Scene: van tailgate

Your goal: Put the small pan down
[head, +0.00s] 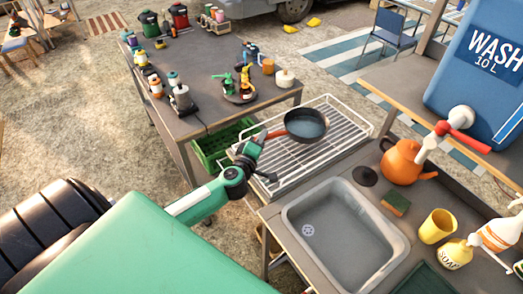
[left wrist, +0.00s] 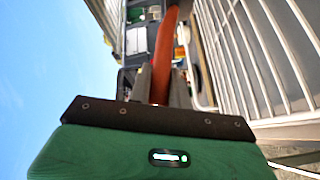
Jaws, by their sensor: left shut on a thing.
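The small dark pan (head: 306,125) is over the white wire rack (head: 325,160), with its reddish-brown handle (head: 276,133) pointing left. I cannot tell whether the pan touches the rack or hangs just above it. My left gripper (head: 254,146) is shut on the pan's handle at the rack's left side. In the left wrist view the handle (left wrist: 164,55) runs up from between the fingers (left wrist: 160,92), beside the rack's bars (left wrist: 250,50). The pan's bowl is not clear in that view. My right gripper is not in view.
A grey sink (head: 345,230) lies in front of the rack. An orange kettle (head: 402,162), a sponge (head: 395,204), a yellow cup (head: 437,226) and a soap bottle (head: 456,253) stand right of it. A table (head: 215,65) with several bottles is behind left, above a green crate (head: 215,150).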

